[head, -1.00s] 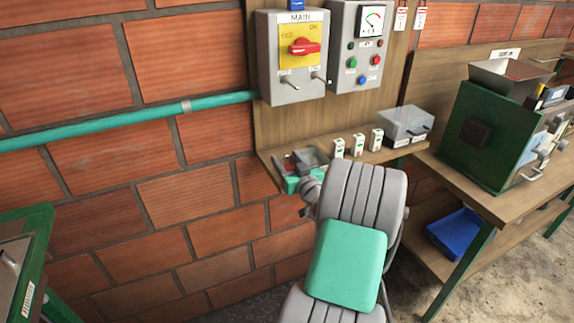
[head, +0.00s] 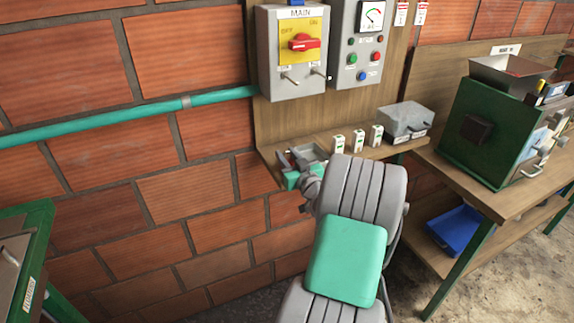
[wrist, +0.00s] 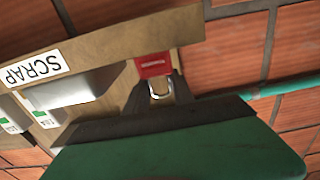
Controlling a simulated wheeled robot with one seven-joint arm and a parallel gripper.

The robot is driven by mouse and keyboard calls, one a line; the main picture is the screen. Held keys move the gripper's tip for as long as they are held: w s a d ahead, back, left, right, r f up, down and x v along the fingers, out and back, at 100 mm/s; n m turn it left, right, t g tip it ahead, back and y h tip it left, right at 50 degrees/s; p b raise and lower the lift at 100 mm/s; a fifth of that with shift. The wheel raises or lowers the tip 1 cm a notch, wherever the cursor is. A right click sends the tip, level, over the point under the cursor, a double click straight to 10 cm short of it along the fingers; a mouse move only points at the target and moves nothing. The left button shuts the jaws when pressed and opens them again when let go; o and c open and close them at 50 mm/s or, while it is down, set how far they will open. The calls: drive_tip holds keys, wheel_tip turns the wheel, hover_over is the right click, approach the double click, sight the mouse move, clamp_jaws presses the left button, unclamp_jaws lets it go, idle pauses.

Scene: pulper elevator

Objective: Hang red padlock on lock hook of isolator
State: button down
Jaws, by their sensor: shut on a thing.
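The isolator (head: 292,72) is a grey box marked MAIN on the upper back board, with a red rotary handle (head: 304,42) on a yellow plate. Small metal pegs stick out low on its front; I cannot tell which is the lock hook. In the wrist view, the red padlock (wrist: 153,66) has its body beyond the fingertips and its silver shackle between the dark fingers. My gripper (wrist: 159,90) is shut on it. In the head view, my gripper (head: 292,171) is at the shelf's left end, below the isolator; the padlock is largely hidden there.
A wooden shelf (head: 352,154) holds several small white-and-green items and a grey box (head: 405,121). A grey tray (wrist: 80,88) beside a SCRAP label (wrist: 33,67) is close to my gripper. A meter panel (head: 352,78) adjoins the isolator. A teal pipe (head: 100,119) runs left.

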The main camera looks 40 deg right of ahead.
drive_tip(key=shift+r, duration=0.55)
drive_tip(key=s+a+r+m+h+b, duration=0.1)
drive_tip(key=s+a+r+b, duration=0.35)
drive_tip(key=s+r, duration=1)
drive_tip(key=w+a+f+n+y+p, duration=0.1)
drive_tip(key=w+a+f+y, duration=0.1)
drive_tip(key=w+a+f, duration=0.45)
drive_tip(key=w+a+f+n+y+p, duration=0.1)
drive_tip(key=w+a+f+n+y, duration=0.1)
drive_tip(key=w+a+f, duration=0.45)
drive_tip(key=a+f+n+y, duration=0.2)
drive_tip(key=a+f+y, duration=0.1)
drive_tip(key=a, duration=0.6)
drive_tip(key=w+a+f+n+y, duration=0.1)
drive_tip(key=a+f+y, duration=0.3)
drive_tip(key=a, duration=0.5)
drive_tip(key=shift+w+a+f+n, duration=0.2)
drive_tip(key=shift+a+f+n, duration=0.2)
drive_tip(key=shift+n, duration=0.4)
